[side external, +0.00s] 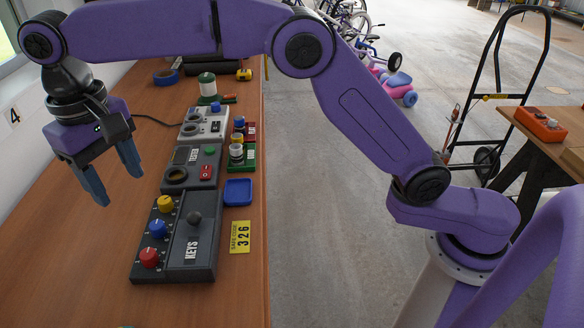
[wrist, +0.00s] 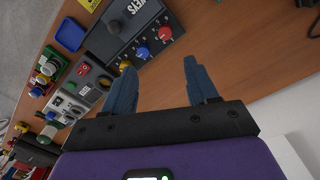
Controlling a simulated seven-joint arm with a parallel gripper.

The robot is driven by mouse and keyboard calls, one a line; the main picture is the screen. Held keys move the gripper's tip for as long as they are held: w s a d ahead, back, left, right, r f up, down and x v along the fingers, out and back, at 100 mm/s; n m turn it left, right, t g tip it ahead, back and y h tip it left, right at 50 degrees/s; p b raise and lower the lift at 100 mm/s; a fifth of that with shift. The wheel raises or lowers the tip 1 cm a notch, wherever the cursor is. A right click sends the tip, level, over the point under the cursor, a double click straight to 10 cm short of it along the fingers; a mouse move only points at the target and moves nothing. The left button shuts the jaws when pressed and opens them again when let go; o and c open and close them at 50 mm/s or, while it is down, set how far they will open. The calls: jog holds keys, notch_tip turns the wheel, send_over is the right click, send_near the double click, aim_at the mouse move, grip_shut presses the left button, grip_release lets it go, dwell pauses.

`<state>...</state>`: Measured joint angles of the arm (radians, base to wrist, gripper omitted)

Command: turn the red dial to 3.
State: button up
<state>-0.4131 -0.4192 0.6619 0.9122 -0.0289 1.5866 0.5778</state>
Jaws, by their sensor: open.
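The red dial (side external: 149,257) is the nearest of three coloured dials on the dark KEYS box, below the blue dial (side external: 157,229) and the yellow dial (side external: 165,203). In the wrist view the red dial (wrist: 165,33) sits ahead of my gripper, on the KEYS box (wrist: 118,30). A yellow card marked "SAFE CODE 326" (side external: 239,237) lies right of the box. My gripper (side external: 117,184) hangs above the bench to the left of the KEYS box, open and empty, apart from all dials. The dial's pointer setting is too small to read.
Behind the KEYS box stand a TESTER box (side external: 192,167) and a light grey box (side external: 204,124). A blue tray (side external: 238,192) lies to the right, near the bench edge. The wooden bench (side external: 60,262) is clear on the left.

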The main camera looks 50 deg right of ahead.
jog(key=s+d+f+n, duration=0.1)
jog(key=s+d+n, duration=0.2)
jog(key=s+d, duration=0.5)
jog(key=s+d+f+n, duration=0.2)
jog(key=s+d, duration=0.6)
jog(key=d, duration=0.4)
jog(key=shift+s+d+f+n, duration=0.15)
jog(key=shift+d+n, duration=0.2)
jog(key=shift+n, duration=0.35)
jog(key=shift+s+d, duration=0.1)
jog(key=s+d+f+n, duration=0.1)
jog(key=s+d+f, duration=0.1)
jog(key=s+d, duration=0.3)
jog(key=s+d+f+n, duration=0.2)
jog(key=s+d+f, duration=0.1)
jog(key=s+d, duration=0.3)
jog(key=shift+d+f+y, duration=0.35)
jog(key=shift+d+y, duration=0.05)
jog(key=shift+d, duration=0.7)
